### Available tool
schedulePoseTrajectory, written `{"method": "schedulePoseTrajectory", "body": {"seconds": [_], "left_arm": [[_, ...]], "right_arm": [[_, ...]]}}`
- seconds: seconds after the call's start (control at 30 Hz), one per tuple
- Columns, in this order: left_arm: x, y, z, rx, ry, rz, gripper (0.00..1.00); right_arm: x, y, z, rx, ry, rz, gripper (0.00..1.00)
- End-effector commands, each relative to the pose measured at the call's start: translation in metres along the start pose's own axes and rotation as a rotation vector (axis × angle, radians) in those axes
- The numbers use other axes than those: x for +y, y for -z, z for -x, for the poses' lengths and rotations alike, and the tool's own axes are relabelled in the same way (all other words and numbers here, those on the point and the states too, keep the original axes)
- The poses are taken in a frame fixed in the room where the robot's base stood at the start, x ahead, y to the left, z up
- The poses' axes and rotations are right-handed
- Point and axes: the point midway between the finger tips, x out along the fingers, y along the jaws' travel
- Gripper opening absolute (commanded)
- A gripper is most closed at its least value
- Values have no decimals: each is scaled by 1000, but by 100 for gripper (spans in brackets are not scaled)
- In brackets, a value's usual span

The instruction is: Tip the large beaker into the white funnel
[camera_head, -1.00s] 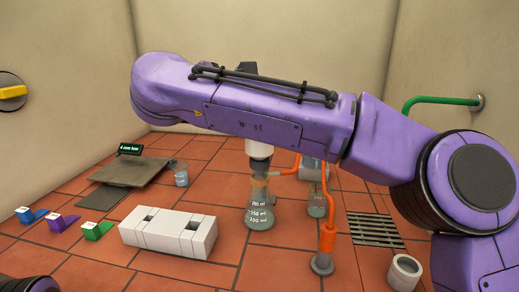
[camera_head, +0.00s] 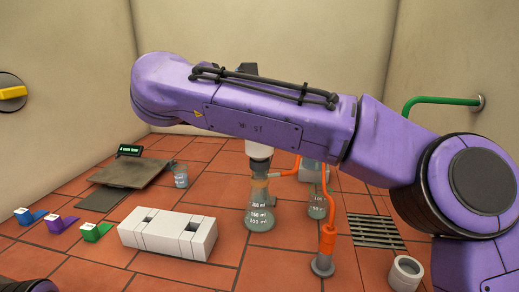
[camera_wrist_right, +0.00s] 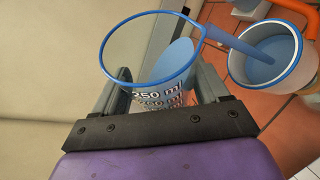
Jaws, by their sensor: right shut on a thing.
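My right gripper (camera_wrist_right: 163,95) is shut on the large beaker (camera_wrist_right: 150,75), a clear vessel with a blue rim and white 250 ml marks. The beaker is tilted, and a bluish stream runs from its lip into the white funnel (camera_wrist_right: 236,67) in the right wrist view. Bluish liquid shows inside the funnel. In the head view my purple right arm hides the beaker and gripper. The white lower part of the funnel (camera_head: 258,152) shows below the arm, on top of a conical flask (camera_head: 260,215) with liquid in it. My left gripper is not in view.
A white block (camera_head: 168,233), a small beaker (camera_head: 181,176), a scale (camera_head: 130,173) and colored clips stand left. A floor grate (camera_head: 373,231) and white cup (camera_head: 405,273) lie right.

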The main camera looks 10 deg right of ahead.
Motion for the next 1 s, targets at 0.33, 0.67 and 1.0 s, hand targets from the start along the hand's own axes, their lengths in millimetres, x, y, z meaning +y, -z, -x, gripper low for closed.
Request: {"method": "schedulePoseTrajectory", "body": {"seconds": [0.33,0.67,1.0], "left_arm": [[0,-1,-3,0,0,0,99],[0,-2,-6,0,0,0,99],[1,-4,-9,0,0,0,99]], "right_arm": [[0,0,0,0,-4,-8,31],[0,0,0,0,-7,-15,31],[0,0,0,0,-10,-21,31]]}}
